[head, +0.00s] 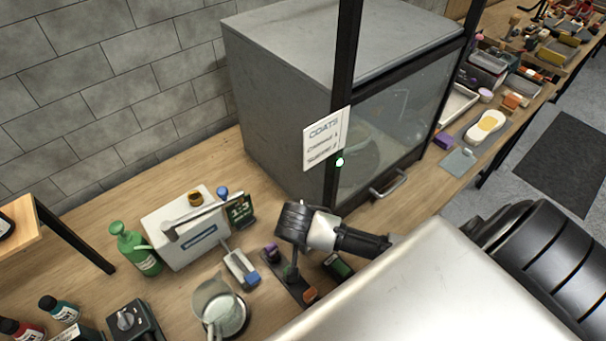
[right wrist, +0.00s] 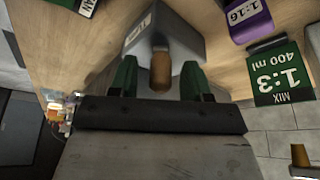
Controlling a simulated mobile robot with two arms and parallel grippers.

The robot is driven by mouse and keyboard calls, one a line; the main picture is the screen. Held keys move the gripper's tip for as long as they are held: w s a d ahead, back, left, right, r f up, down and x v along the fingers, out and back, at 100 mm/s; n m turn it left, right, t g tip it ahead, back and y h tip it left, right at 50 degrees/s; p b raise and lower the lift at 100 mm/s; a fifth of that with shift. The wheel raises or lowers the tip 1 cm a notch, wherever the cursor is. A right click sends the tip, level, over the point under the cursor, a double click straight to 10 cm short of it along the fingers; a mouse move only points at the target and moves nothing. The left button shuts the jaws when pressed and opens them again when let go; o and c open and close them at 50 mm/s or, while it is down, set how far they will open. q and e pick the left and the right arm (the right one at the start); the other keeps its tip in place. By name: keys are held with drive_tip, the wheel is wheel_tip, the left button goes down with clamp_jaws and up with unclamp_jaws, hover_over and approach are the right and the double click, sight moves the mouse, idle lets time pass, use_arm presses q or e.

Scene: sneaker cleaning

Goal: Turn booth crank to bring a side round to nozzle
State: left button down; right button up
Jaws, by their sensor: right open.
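The grey booth (head: 270,90) stands against the wall, its glass front (head: 395,125) closed, with a round shape dim behind the glass. My right gripper (head: 290,262) is in front of the booth's near corner, low over the bench. In the right wrist view its two green fingers (right wrist: 160,82) are apart. A brown knob (right wrist: 161,70) on a grey piece (right wrist: 178,35) shows between them, with gaps on both sides. It looks like the crank handle; in the head view the gripper hides it. My left gripper is out of view.
A white box (head: 190,235), green bottle (head: 136,250), clear jug (head: 220,310) and grey tool (head: 241,269) stand to the left. A green 1:3 sign (right wrist: 281,75) and purple 1:16 tag (right wrist: 248,20) are near the gripper. A white sneaker sole (head: 486,126) lies at right.

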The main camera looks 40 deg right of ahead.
drive_tip(key=c, duration=0.3)
clamp_jaws()
drive_tip(key=shift+s+d+r+n+p, duration=0.1)
drive_tip(key=shift+s+d+n+p, duration=0.1)
drive_tip(key=shift+n+p, duration=0.4)
drive_tip(key=shift+s+d+r+n+p, duration=0.1)
drive_tip(key=shift+d+n+p, duration=0.1)
drive_tip(key=shift+n+p, duration=0.4)
drive_tip(key=shift+s+d+n+t+y+p, duration=0.25)
drive_tip(key=shift+d+n+t+y+p, duration=0.3)
drive_tip(key=shift+n+p, duration=0.6)
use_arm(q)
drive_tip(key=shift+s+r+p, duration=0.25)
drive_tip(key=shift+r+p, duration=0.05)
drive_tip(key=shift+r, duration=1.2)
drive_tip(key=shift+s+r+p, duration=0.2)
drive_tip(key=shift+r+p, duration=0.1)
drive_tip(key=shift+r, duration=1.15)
use_arm(e)
drive_tip(key=shift+d+f+n+t+y, duration=0.15)
drive_tip(key=shift+d+n+y, duration=0.35)
drive_tip(key=shift+n, duration=0.65)
drive_tip(key=shift+d+n+t+y, duration=0.1)
drive_tip(key=shift+d+n+y, duration=0.35)
drive_tip(key=shift+n, duration=0.65)
drive_tip(key=shift+o, duration=1.5)
unclamp_jaws()
